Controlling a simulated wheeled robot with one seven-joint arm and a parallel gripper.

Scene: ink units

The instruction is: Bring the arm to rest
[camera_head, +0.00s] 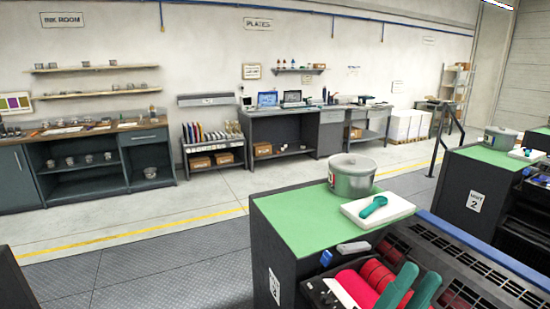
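Two rounded teal pieces (411,287) stick up at the bottom edge beside red rolls.
On the near unit's green top (290,222) stands a metal can (352,178) beside a white tray (377,209) with a teal scoop (373,206). Unit 2 (475,200) stands behind at right. Open floor (140,262) lies left, before shelves and a workbench (285,115) along the wall.

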